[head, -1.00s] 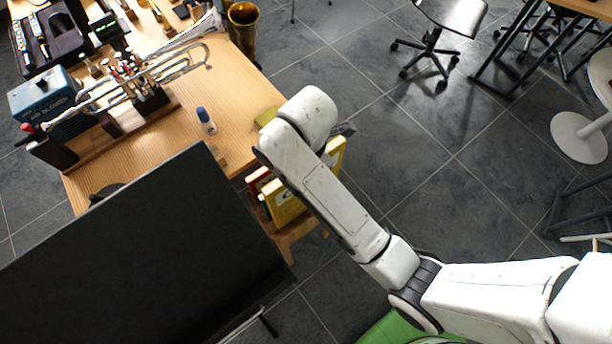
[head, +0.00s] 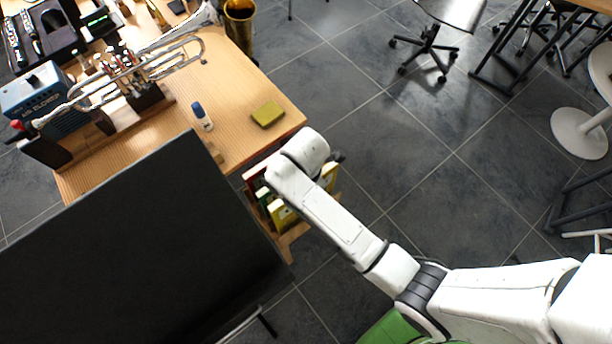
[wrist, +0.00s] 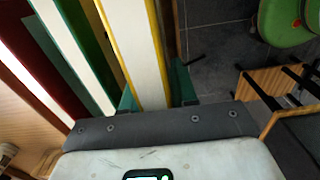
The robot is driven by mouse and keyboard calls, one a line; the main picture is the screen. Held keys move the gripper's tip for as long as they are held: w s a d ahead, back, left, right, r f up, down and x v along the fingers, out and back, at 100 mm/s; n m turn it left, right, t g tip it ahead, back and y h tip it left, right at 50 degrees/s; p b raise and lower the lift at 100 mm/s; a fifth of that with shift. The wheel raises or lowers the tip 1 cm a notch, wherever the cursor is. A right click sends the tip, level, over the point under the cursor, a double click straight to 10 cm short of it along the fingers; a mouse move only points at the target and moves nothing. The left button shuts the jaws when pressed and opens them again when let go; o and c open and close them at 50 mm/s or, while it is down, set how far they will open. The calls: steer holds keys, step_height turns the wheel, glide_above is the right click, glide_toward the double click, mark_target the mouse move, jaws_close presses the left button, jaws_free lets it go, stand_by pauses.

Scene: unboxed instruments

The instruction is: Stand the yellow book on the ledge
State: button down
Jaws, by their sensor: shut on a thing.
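My gripper (wrist: 155,97) is shut on the yellow book (wrist: 143,45), with a green fingertip on each side of its pale page block. In the head view the yellow book (head: 281,215) shows on both sides of my wrist, which hides its middle and the gripper. It is roughly upright beside a green book (wrist: 84,45) and a red book (wrist: 40,70). The wooden ledge (head: 291,240) is at the table's near right side, under the books. Whether the yellow book's lower edge touches the ledge is hidden.
A large black screen (head: 130,240) stands left of the books. The wooden table (head: 240,130) holds a yellow-green pad (head: 267,114), a glue stick (head: 202,116), a trumpet (head: 125,75) and a blue box (head: 38,92).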

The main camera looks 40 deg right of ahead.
steer(key=shift+f+p, duration=0.3)
steer(key=shift+f, duration=1.85)
steer(key=c, duration=0.9)
jaws_free()
steer(key=shift+f+b, duration=0.15)
steer(key=shift+b, duration=0.45)
step_height(320, 180, up, 11)
steer(key=shift+s+d+r, duration=0.1)
steer(key=shift+s+d, duration=0.05)
steer(key=s+d+r+m, duration=0.1)
steer(key=s+d+m, duration=0.1)
steer(key=s+m, duration=0.3)
steer(key=s+d+r+m, duration=0.1)
steer(key=s+d+m, duration=0.1)
steer(key=s+m, duration=0.3)
steer(key=s+d+m+t, duration=0.1)
steer(key=s+d+m, duration=0.2)
steer(key=s+m, duration=0.3)
steer(key=shift+s+d+r+m, duration=0.1)
steer(key=shift+r+m, duration=0.1)
steer(key=shift+m, duration=0.5)
steer(key=shift+r+m, duration=0.2)
steer(key=shift+m, duration=0.5)
